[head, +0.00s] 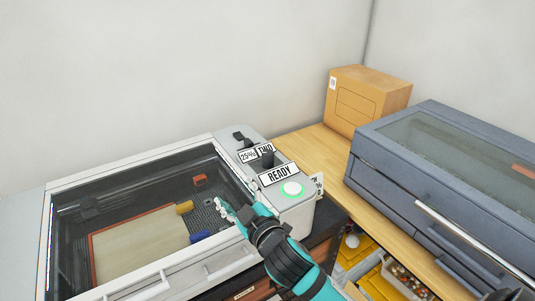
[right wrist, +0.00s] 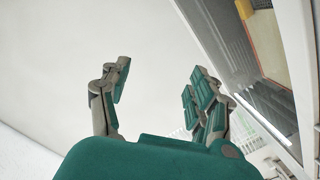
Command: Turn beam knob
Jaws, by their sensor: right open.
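A white machine (head: 130,160) with a clear lid fills the lower left of the head view. Its control panel on the right carries a dark knob (head: 266,160) by the tags "TWO" and one I cannot read surely, and another dark control (head: 241,137) farther back. I cannot tell which is the beam knob. A "READY" tag and a lit green button (head: 292,188) are at the front. My right gripper (head: 229,211) is over the lid's right edge, left of the green button and apart from the knobs. Its fingers (right wrist: 160,88) are spread and empty in the right wrist view.
Under the lid lie a pale sheet (head: 140,245) and small coloured pieces. A cardboard box (head: 365,103) and a blue-grey lidded case (head: 400,165) stand on the wooden bench (head: 317,150) to the right. A wall rises behind. Bins with yellow parts are below the bench.

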